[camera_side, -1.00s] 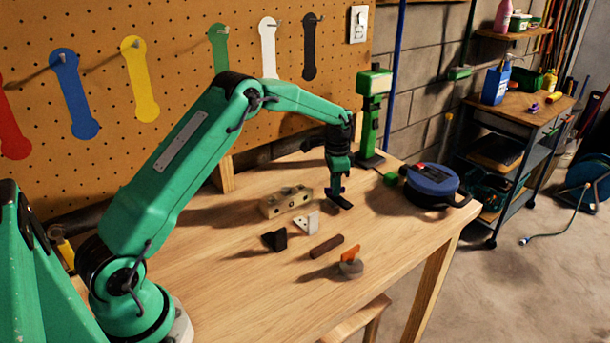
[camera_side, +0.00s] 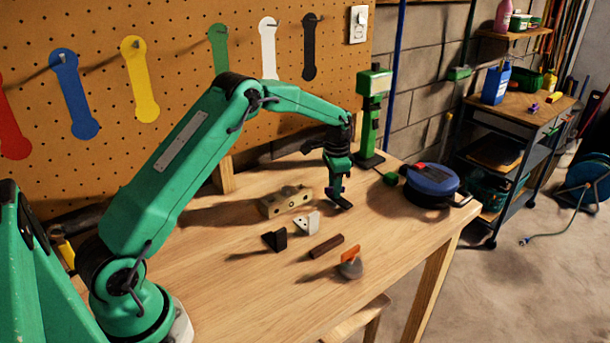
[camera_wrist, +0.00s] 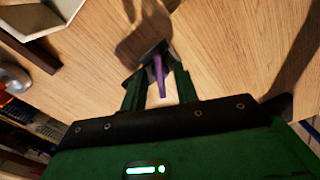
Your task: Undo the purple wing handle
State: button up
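The purple wing handle (camera_wrist: 159,74) shows in the wrist view as a narrow purple piece between the two green fingers of my gripper (camera_wrist: 160,80). There is a visible gap on each side of it, so the fingers look open around it rather than closed on it. A dark piece (camera_wrist: 149,54) lies at the far end of the handle; how they join is hard to see. In the side view my gripper (camera_side: 339,188) points down low over the table, with a small bit of purple (camera_side: 336,189) at its fingers. The contact there is too small to make out.
On the wooden table (camera_side: 240,285) stand a beige block with holes (camera_side: 285,200), a white bracket (camera_side: 307,222), a black wedge (camera_side: 275,240), a brown bar (camera_side: 327,246) and a grey knob with an orange tab (camera_side: 350,265). A blue round case (camera_side: 432,181) stands at right.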

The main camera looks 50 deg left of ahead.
jog(key=shift+r, duration=0.1)
jog(key=shift+r, duration=3.85)
jog(key=shift+r+m, duration=0.25)
jog(key=shift+m, duration=0.35)
jog(key=shift+f, duration=0.1)
jog(key=shift+f, duration=3.85)
